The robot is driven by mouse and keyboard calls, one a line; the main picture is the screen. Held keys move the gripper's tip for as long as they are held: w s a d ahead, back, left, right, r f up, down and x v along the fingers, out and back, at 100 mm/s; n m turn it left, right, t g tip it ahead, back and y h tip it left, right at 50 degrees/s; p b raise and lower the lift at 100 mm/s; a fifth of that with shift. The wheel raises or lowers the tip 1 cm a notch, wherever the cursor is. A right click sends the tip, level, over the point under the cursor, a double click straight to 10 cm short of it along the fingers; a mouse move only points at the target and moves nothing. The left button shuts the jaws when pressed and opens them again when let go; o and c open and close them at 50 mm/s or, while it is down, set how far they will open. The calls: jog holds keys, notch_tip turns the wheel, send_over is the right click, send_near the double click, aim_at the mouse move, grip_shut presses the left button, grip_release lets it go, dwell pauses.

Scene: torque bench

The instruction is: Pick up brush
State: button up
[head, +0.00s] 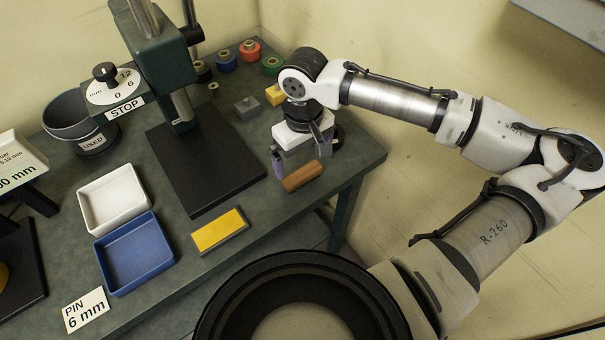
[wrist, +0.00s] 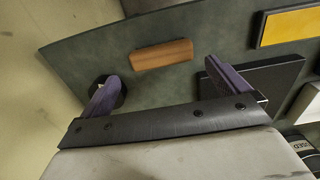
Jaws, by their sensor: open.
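The brush (head: 303,176) shows as a brown wooden block lying on the bench near its right front edge; no bristles can be made out. In the wrist view the brush (wrist: 162,54) lies beyond the fingertips, between their two lines. My gripper (head: 299,160) is open and empty, its fingers spread wide just behind and above the brush. In the wrist view my gripper (wrist: 163,82) shows two purple-padded fingers, apart from the brush, with nothing between them.
A yellow-topped block (head: 219,231) and the black press base (head: 205,168) lie left of the brush. A dark round item (head: 337,136) sits close to one finger. White (head: 113,197) and blue (head: 134,254) trays stand further left. Bench around the brush is mostly clear.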

aim_at(303, 173)
jog(key=shift+f+p, duration=0.75)
jog(key=shift+f, duration=1.95)
jog(key=shift+c, duration=0.3)
jog(key=c, duration=0.7)
jog(key=shift+o, duration=0.2)
jog(key=shift+r, duration=0.1)
notch_tip(303, 173, up, 20)
jog(key=b, duration=0.2)
jog(key=shift+a, duration=0.1)
